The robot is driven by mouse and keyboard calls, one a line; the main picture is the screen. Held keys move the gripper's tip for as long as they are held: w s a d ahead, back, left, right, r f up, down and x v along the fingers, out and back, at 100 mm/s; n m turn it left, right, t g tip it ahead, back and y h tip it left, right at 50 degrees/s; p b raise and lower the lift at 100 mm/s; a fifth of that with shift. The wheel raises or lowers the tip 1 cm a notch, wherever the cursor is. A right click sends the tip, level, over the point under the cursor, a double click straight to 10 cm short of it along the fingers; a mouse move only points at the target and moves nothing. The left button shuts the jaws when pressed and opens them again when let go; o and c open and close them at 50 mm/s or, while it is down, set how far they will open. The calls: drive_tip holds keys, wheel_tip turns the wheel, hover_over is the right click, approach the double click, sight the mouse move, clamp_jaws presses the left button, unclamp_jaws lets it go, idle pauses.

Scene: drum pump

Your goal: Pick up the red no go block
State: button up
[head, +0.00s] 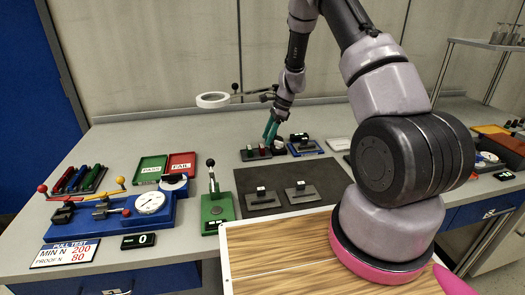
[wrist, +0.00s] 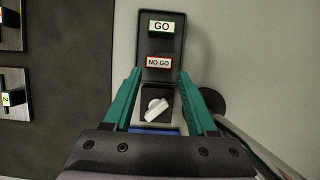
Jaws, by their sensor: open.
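The red NO GO block (wrist: 159,63) sits on a dark tray (wrist: 161,46), with its white label facing my wrist camera. It also shows as a small red patch in the head view (head: 264,152). My gripper (wrist: 161,73) is open, its teal fingers spread to either side, with their tips just short of the block in the wrist picture. Nothing is held between them. In the head view my gripper (head: 270,128) hangs over the back of the bench, pointing down. I cannot tell the height gap to the block.
A green GO block (wrist: 161,26) stands on the same tray beyond the red one. A white knob-like piece (wrist: 155,108) shows between the fingers. A dark mat (head: 245,180) with two grey fixtures lies nearer. A tape roll (head: 213,100) is on a holder to the left.

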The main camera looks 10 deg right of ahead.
sight(262, 146)
drive_tip(key=x, duration=0.5)
drive_tip(key=shift+s+a, duration=0.1)
drive_tip(key=shift+a, duration=0.25)
clamp_jaws()
drive_tip(key=shift+r, duration=0.1)
